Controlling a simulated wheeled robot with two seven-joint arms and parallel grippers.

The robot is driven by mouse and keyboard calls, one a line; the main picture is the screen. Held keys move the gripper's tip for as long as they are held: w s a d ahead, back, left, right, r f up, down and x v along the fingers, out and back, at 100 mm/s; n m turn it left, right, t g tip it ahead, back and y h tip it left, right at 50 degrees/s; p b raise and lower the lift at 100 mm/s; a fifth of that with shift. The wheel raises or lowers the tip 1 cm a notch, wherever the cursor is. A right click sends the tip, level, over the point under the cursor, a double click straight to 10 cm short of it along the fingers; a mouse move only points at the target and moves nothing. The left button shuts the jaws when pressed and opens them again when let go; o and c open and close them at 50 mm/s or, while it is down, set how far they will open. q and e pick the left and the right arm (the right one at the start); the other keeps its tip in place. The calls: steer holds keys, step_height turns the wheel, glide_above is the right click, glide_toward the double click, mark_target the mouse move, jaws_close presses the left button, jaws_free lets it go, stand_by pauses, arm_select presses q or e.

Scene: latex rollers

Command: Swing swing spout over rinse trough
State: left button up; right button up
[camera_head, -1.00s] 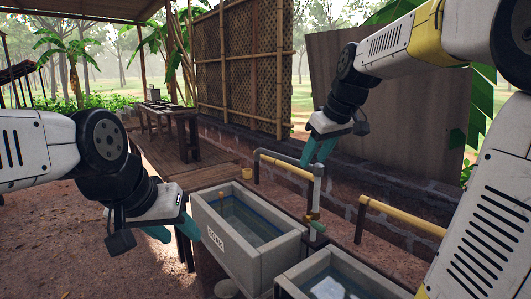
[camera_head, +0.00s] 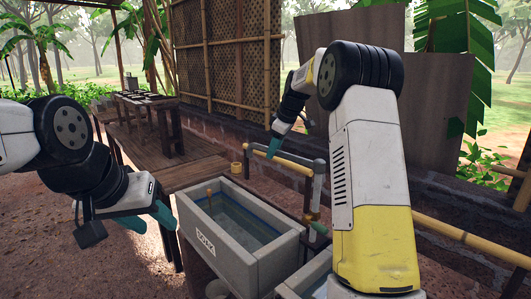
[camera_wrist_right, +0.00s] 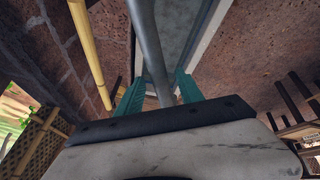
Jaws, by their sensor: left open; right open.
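The swing spout (camera_head: 290,157) is a grey pipe on a tap post (camera_head: 315,190); its arm reaches left behind the soak trough. My right gripper (camera_head: 275,148) is at the spout arm, fingers pointing down. In the right wrist view the open teal fingers (camera_wrist_right: 158,92) stand either side of a grey pipe (camera_wrist_right: 148,40); contact cannot be told. The rinse trough (camera_head: 292,286) is at the bottom, mostly hidden by my right arm. My left gripper (camera_head: 155,215) is open and empty, left of the soak trough.
The grey soak trough (camera_head: 262,258), labelled SOAK, holds water. Bamboo rails (camera_head: 465,238) run along a low brick wall. A wooden table (camera_head: 150,110) is further back.

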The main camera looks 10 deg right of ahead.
steer(key=shift+x, duration=1)
jaws_close()
stand_by(0.7)
